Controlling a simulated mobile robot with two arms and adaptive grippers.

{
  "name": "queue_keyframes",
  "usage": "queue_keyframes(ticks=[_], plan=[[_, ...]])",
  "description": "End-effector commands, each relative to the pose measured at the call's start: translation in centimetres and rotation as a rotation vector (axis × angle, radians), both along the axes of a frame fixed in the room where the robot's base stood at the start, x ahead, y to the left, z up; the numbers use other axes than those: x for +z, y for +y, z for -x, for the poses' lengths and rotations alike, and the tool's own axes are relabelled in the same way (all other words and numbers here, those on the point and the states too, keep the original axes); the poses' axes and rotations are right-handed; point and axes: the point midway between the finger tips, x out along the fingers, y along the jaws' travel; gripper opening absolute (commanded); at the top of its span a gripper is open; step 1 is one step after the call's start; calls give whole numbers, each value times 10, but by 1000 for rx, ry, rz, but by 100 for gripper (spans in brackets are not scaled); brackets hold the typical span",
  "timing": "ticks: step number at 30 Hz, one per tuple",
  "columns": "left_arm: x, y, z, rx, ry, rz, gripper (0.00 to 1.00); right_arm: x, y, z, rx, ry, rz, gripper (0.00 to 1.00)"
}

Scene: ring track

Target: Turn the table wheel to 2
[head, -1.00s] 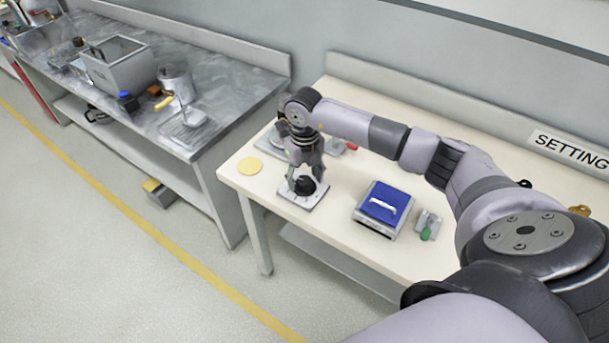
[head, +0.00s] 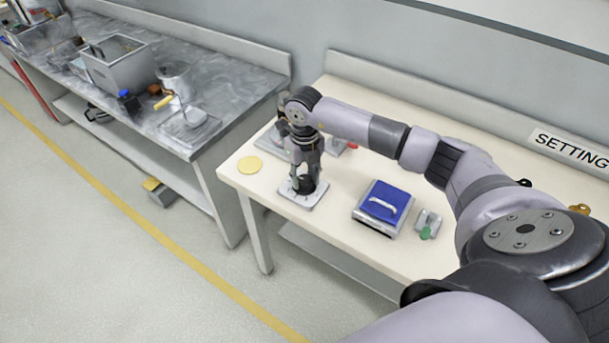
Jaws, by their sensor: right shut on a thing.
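The table wheel is a black knob (head: 305,184) on a pale square plate (head: 314,199) with small marks around it, on the cream table. My right gripper (head: 306,178) points down from above and is shut on the black knob. The fingers and wrist cover part of the knob and the back of the plate. The marks are too small to read, so the wheel's setting cannot be told. My left gripper is not in view.
A blue-lidded box (head: 381,204) with a white handle and a small plate with a green knob (head: 426,232) stand to the right. A grey bench (head: 233,82) stands further left.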

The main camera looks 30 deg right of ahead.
Motion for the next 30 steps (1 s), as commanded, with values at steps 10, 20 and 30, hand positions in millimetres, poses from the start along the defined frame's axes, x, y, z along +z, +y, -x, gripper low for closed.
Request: queue_keyframes(ticks=[10,20,30], plan=[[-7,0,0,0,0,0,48,-1,-1,0,63,-1,1,6],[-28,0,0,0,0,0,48,-3,-1,-1,307,-2,2,6],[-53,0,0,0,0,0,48,-3,-2,-1,631,-3,2,6]])
